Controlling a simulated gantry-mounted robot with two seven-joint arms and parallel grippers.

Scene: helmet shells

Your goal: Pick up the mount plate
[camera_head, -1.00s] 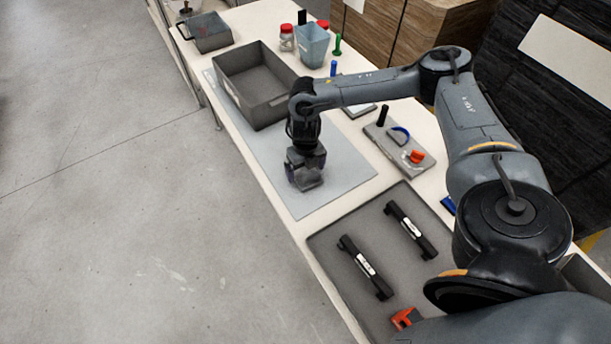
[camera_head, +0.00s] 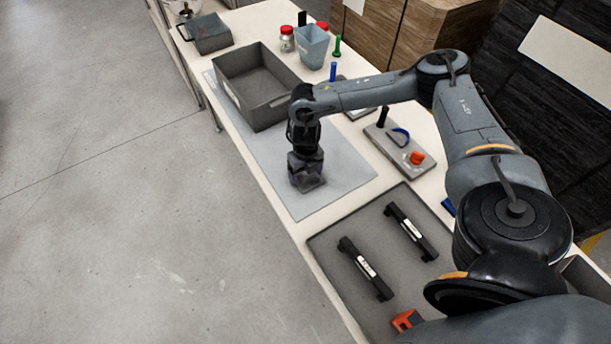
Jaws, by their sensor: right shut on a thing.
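My right gripper (camera_head: 306,184) points down over the light grey mat (camera_head: 345,180) in the middle of the table. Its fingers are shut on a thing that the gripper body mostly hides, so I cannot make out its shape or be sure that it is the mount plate. The gripper is at or very close to the mat's surface. I cannot clearly pick out a mount plate elsewhere. My left gripper is not in view.
An empty-looking grey bin (camera_head: 232,92) stands just behind the gripper. A grey board (camera_head: 392,152) with a black peg, blue loop and orange knob lies to the right. A blue cup (camera_head: 312,48) and red-lidded jar (camera_head: 287,40) stand farther back. The mat's right part is clear.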

